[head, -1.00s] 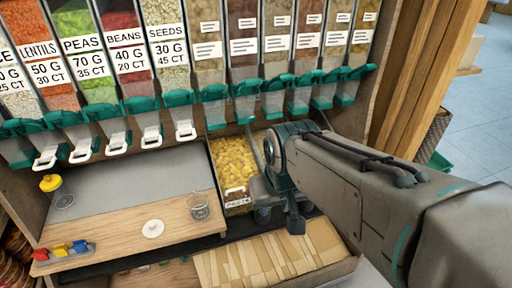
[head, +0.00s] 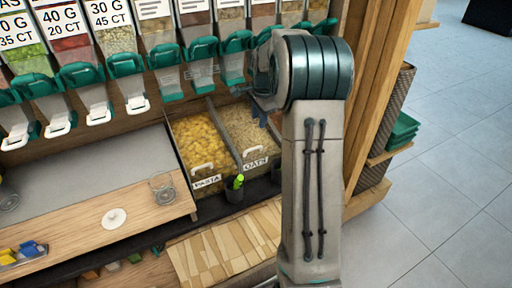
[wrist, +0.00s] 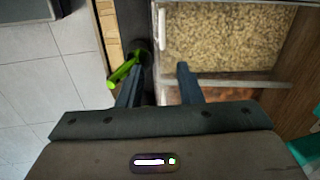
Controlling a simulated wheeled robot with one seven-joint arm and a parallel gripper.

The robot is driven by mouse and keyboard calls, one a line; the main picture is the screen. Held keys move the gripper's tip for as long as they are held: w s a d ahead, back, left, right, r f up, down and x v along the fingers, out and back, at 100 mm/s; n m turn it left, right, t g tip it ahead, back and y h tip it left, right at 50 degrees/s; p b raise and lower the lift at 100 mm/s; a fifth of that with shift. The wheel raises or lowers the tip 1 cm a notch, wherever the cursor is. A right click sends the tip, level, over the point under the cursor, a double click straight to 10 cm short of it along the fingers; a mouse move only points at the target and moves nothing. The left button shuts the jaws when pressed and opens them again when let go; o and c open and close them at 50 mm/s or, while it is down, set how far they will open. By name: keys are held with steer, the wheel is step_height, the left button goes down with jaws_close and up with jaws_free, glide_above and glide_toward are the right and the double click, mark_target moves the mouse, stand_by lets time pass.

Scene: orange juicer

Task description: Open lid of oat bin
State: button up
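The oat bin (head: 250,128) stands right of the pasta bin in the head view, with an "OATS" label and a white handle (head: 255,150) at its front. Its top seems covered by a clear lid, which looks shut. In the wrist view the oats (wrist: 235,38) fill the upper right, and the white handle (wrist: 162,28) lies along the bin's left edge. My gripper (wrist: 158,82) is open and empty, its two dark fingers apart and pointing toward the bin near the handle. In the head view my arm hides the bin's right part and most of the gripper.
The pasta bin (head: 203,143) is directly left of the oat bin. A dark cup (head: 235,194) with a green-handled tool stands in front of them. Green dispensers (head: 201,62) hang above. A glass jar (head: 163,187) stands on the wooden counter at left. Open floor lies to the right.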

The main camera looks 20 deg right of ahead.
mark_target(257, 148)
steer(key=shift+m, duration=0.3)
steer(key=w+f, duration=0.1)
steer(key=f, duration=0.3)
steer(key=w+f, duration=0.1)
steer(key=f, duration=0.4)
steer(key=w+d+f, duration=0.1)
steer(key=f, duration=0.4)
steer(key=shift+w+f+b, duration=0.15)
steer(key=shift+f+b, duration=0.1)
steer(key=shift+b, duration=0.15)
steer(key=shift+c, duration=0.3)
